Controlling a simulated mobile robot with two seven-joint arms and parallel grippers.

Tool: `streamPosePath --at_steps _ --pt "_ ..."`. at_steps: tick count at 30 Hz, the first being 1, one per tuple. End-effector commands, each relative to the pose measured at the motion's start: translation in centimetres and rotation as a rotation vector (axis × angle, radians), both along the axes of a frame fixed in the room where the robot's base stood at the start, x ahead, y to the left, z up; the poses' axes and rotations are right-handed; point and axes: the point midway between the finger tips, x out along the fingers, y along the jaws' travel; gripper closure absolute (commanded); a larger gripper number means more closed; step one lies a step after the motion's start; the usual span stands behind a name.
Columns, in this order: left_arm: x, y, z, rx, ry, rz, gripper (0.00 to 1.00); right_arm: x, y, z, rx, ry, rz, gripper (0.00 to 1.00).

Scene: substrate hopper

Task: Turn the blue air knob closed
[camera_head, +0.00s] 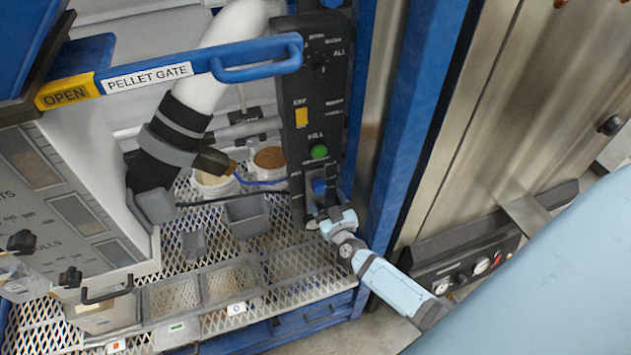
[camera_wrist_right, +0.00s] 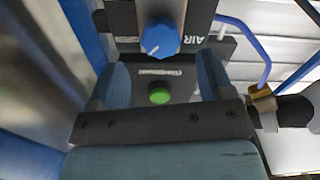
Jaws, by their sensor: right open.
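The blue air knob (camera_head: 319,186) is low on the black control panel (camera_head: 326,100), partly hidden by my right gripper. In the right wrist view the blue knob (camera_wrist_right: 160,37) has a white pointer line and sits beside the letters AIR. My right gripper (camera_head: 323,212) is at the panel's lower end, close to the knob. In the wrist view its two fingers (camera_wrist_right: 161,64) are spread apart, one to each side, with the knob ahead of the gap and nothing held between them. My left gripper is not in view.
A blue pellet gate handle (camera_head: 255,62) crosses the panel's top. A blue post (camera_head: 405,130) stands close on the right. A mesh shelf with grey bins (camera_head: 247,215) lies left.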

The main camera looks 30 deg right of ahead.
Motion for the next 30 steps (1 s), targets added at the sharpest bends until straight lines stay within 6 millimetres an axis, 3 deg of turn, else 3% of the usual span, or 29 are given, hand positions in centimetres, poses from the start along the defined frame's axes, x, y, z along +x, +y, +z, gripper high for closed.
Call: streamPosePath --at_steps 6,12,24,26,30 --pt "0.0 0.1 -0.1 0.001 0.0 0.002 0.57 4.5 -1.1 0.0 0.0 -0.002 0.001 0.26" --pt "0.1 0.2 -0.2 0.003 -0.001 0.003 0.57 6.9 -1.6 0.0 0.001 -0.001 0.001 0.26" --pt "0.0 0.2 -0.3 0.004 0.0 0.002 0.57 7.6 -1.8 0.0 0.0 0.0 0.001 0.26" --pt "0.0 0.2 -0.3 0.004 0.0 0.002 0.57 7.6 -1.8 0.0 0.0 0.0 0.001 0.38" --pt "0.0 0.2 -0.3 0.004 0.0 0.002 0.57 7.6 -1.8 0.0 0.0 0.0 0.001 0.7"
